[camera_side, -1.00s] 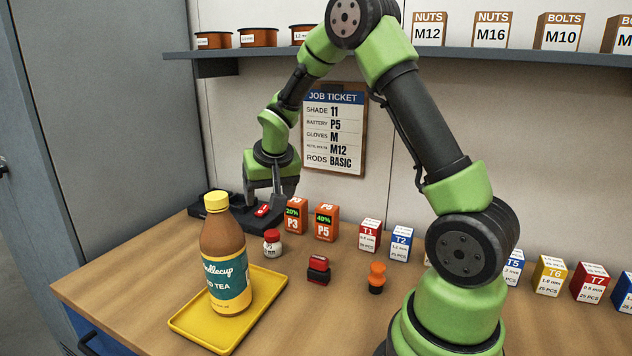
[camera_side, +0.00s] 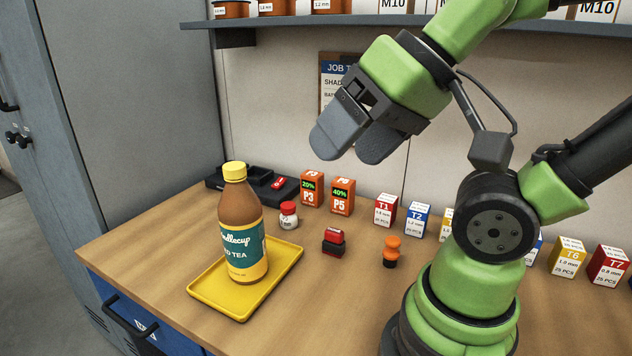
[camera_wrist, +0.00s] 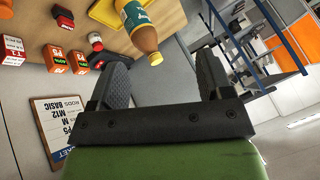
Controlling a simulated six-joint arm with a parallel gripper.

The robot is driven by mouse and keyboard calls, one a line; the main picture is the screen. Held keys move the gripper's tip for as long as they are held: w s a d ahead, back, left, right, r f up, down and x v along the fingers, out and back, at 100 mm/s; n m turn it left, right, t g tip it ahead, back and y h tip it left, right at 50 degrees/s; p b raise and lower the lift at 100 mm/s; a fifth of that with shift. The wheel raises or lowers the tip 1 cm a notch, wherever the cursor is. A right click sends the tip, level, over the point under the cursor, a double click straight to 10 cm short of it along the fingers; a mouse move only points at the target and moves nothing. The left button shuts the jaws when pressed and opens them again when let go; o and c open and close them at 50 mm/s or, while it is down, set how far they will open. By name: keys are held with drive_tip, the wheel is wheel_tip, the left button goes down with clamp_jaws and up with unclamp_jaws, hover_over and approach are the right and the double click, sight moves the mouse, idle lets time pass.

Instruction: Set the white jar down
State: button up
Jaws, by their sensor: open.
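The white jar (camera_side: 289,220), small with a red lid, stands upright on the wooden table between the tea bottle and the orange P3 box. My gripper (camera_side: 350,148) is raised high above the table, to the right of the jar and well clear of it. Its two grey fingers are apart with nothing between them. In the wrist view the open fingers (camera_wrist: 160,75) show an empty gap.
A tea bottle (camera_side: 240,230) stands on a yellow tray (camera_side: 206,289). A black tray (camera_side: 230,184) lies behind. Orange P3 (camera_side: 311,188) and P5 (camera_side: 342,196) boxes, a red stamp (camera_side: 333,242) and an orange-black item (camera_side: 391,252) stand nearby. The front middle table is bare.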

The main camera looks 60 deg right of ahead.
drive_tip(key=m+g+h, duration=0.3)
drive_tip(key=m+h, duration=0.1)
drive_tip(key=h, duration=0.1)
hover_over(288, 206)
drive_tip(key=s+a, duration=0.3)
drive_tip(key=a, duration=0.2)
wheel_tip(288, 206, down, 14)
drive_tip(key=shift+m+g, duration=0.4)
drive_tip(key=shift+g, duration=0.1)
drive_tip(key=x, duration=0.3)
drive_tip(key=d+x, duration=0.1)
drive_tip(key=x, duration=0.3)
drive_tip(key=s+x, duration=0.1)
drive_tip(key=x, duration=0.2)
drive_tip(key=shift+d+f, duration=0.2)
drive_tip(key=shift+f, duration=0.05)
drive_tip(key=shift+x, duration=3)
drive_tip(key=c, duration=1.1)
